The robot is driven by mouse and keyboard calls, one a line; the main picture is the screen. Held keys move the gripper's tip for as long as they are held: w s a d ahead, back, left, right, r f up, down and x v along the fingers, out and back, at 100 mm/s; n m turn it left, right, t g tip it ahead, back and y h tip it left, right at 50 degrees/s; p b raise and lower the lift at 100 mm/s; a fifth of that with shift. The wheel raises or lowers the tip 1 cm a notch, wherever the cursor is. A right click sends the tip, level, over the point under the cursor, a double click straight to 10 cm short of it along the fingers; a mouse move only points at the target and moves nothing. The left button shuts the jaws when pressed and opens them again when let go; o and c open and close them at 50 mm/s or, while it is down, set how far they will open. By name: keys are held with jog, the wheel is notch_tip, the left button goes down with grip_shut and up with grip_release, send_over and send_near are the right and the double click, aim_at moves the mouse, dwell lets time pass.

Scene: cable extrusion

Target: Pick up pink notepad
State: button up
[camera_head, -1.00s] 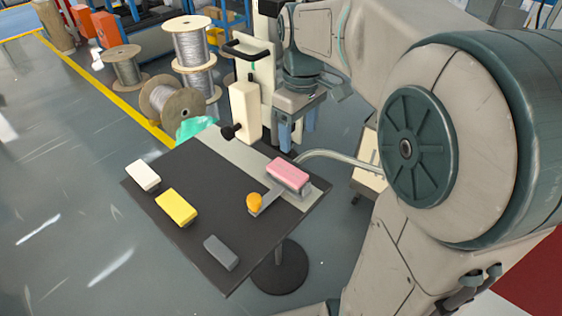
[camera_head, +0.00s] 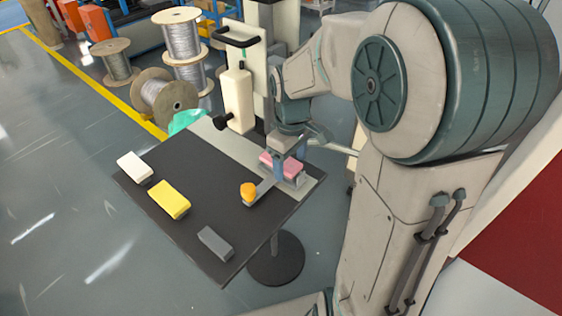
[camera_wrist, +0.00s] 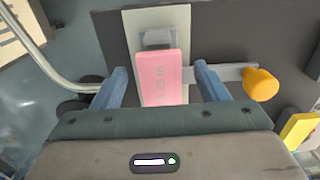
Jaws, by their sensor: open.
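The pink notepad (camera_head: 291,165) lies near the right edge of the dark table, on a pale grey strip. In the wrist view the pink notepad (camera_wrist: 163,77) shows faint lettering on its top, and a grey block sits beyond its far end. My gripper (camera_head: 289,165) is above the notepad and hides part of it in the head view. In the wrist view my gripper (camera_wrist: 160,80) is open, with one blue finger on each side of the notepad. A gap shows between each finger and the notepad; the exact height above it is hard to tell.
A grey lever with an orange knob (camera_head: 249,190) lies close beside the notepad. A yellow block (camera_head: 169,199), a white block (camera_head: 134,167) and a grey block (camera_head: 216,242) lie on the dark table (camera_head: 205,200). A cream machine (camera_head: 239,95) stands at the table's back edge.

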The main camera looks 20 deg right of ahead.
jog(key=c, duration=1.2)
jog(key=shift+o, duration=0.2)
